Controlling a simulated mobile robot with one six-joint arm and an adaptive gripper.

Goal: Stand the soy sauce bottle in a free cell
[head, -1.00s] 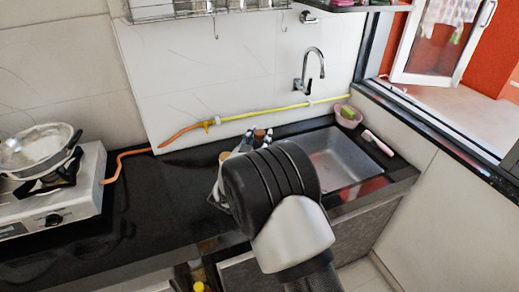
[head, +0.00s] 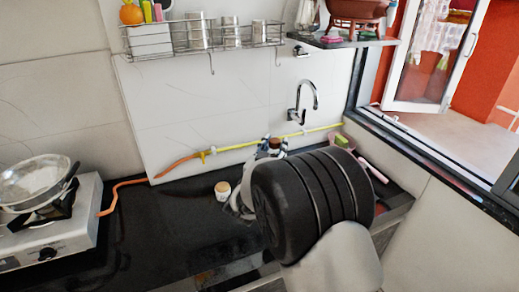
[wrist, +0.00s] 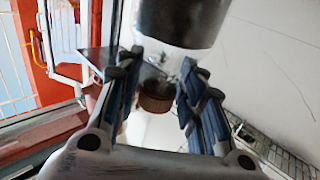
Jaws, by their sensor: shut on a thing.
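My gripper (wrist: 157,95) is shut on a bottle with a dark body (wrist: 180,22), a pale clear shoulder and a brown cork-like top (wrist: 155,102). It appears to be the soy sauce bottle, though I see no label. The wrist view is upside down, so the bottle looks roughly upright, gripped near its neck. In the head view only its brown top (head: 275,143) shows beyond the fingers; my wrist hides its body. I cannot tell whether its base touches anything. No divided holder or free cell is visible.
Another cork-topped jar (head: 222,190) stands on the black counter (head: 150,220), left of my gripper. A stove (head: 55,225) with a pan is at left. My wrist hides most of the sink. The tap (head: 300,100) and wire rack (head: 205,40) are behind. The left-centre counter is clear.

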